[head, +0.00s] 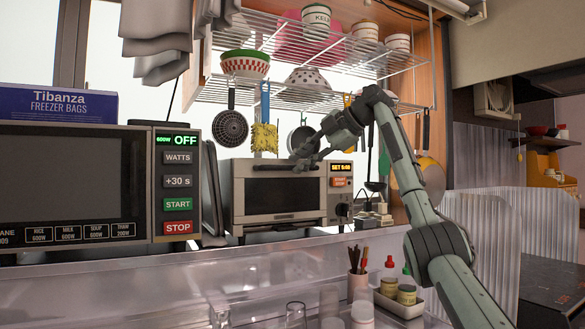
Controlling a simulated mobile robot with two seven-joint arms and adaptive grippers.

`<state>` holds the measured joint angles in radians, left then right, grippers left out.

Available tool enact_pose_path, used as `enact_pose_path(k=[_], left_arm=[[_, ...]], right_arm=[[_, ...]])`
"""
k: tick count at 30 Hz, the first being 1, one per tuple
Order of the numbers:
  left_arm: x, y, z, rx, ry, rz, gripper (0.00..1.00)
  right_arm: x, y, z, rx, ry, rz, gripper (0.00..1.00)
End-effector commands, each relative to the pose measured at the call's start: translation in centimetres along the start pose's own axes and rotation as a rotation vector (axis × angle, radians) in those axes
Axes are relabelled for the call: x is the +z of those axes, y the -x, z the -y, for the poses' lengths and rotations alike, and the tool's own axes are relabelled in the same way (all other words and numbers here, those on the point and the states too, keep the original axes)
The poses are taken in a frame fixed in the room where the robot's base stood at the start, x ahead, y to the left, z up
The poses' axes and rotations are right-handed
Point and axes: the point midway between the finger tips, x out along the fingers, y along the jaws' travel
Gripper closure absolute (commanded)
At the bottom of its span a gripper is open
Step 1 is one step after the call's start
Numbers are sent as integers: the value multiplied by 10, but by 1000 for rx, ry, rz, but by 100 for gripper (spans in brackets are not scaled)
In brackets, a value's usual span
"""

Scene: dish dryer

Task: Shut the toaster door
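The toaster (290,192) is a small silver oven in the middle of the head view, with a green-yellow display at its top right. Its dark-windowed door (285,195) stands upright against the front and looks shut or nearly shut; a small gap cannot be ruled out. A dark handle bar runs along the door's top. My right gripper (301,159) is at the toaster's upper front edge, close to the handle. Contact cannot be told, and its dark fingers overlap, so their opening is unclear. My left gripper is out of view.
A microwave (75,187) stands at the left with a blue freezer-bag box (58,103) on it. A wire rack (300,55) with bowls and hanging pans is above the toaster. A clear ledge, glasses and a condiment tray (400,305) lie in front.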

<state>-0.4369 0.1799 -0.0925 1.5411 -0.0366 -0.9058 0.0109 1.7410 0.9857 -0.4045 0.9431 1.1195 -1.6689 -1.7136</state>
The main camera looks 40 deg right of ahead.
Motion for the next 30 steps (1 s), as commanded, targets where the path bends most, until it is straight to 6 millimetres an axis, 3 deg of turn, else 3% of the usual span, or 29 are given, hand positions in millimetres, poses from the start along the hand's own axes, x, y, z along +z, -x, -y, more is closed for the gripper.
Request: enact_pose_path(k=[6, 12, 30], left_arm=[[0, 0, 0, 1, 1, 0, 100], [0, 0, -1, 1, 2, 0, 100], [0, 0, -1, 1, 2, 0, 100]], right_arm=[[0, 49, -1, 5, 0, 1, 78], [0, 76, -1, 3, 0, 0, 78], [0, 84, 0, 1, -1, 0, 78]])
